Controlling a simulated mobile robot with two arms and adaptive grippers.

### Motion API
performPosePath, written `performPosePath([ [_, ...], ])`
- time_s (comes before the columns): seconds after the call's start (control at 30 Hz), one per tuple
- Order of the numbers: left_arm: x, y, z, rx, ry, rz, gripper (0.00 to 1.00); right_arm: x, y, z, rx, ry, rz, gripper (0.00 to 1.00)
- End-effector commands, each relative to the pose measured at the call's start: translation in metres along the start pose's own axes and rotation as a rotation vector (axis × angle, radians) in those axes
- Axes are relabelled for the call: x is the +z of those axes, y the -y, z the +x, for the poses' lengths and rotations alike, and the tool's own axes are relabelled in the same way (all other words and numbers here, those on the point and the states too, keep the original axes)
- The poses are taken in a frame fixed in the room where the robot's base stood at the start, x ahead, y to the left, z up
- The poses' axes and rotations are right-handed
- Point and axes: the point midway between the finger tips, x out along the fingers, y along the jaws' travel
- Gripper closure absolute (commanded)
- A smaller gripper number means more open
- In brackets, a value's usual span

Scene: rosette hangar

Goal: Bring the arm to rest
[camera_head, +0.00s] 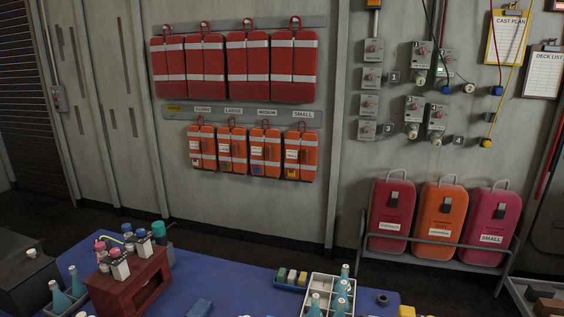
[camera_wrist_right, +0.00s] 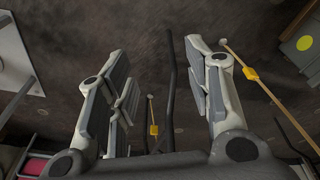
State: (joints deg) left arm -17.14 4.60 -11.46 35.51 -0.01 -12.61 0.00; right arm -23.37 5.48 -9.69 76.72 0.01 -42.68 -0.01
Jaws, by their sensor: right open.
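My right gripper (camera_wrist_right: 160,95) shows in the right wrist view. Its two fingers stand wide apart, open, with nothing held between them. Behind the fingers is a dark floor or ground surface, with a dark bar and a thin tan rod with yellow tags. In the head view neither arm nor gripper shows. My left gripper is in no view.
In the head view a blue-topped table (camera_head: 232,284) holds a dark red wooden box (camera_head: 130,283), a white divided tray (camera_head: 318,283) with teal bottles, and small blocks. A rack with several cases (camera_head: 440,225) stands at right. Red bags (camera_head: 235,65) hang on the wall.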

Motion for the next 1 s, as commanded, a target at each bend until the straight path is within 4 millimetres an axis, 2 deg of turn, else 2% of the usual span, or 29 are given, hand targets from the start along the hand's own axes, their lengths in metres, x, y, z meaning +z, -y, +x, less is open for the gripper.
performPosePath([
  [0.03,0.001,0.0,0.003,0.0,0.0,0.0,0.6,0.017,0.001,0.018,-0.001,0.015,-0.002,0.53],
  [0.2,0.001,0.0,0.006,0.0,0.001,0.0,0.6,0.07,0.003,0.059,-0.004,0.045,-0.009,0.53],
  [0.4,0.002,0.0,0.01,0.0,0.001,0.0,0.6,0.129,0.004,0.087,-0.006,0.072,-0.016,0.53],
  [0.5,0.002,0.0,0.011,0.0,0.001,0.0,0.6,0.148,0.004,0.093,-0.006,0.079,-0.019,0.53],
  [0.57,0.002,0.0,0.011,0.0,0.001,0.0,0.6,0.155,0.004,0.095,-0.007,0.082,-0.02,0.53],
  [1.0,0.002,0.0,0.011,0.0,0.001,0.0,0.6,0.155,0.004,0.095,-0.007,0.082,-0.02,0.53],
])
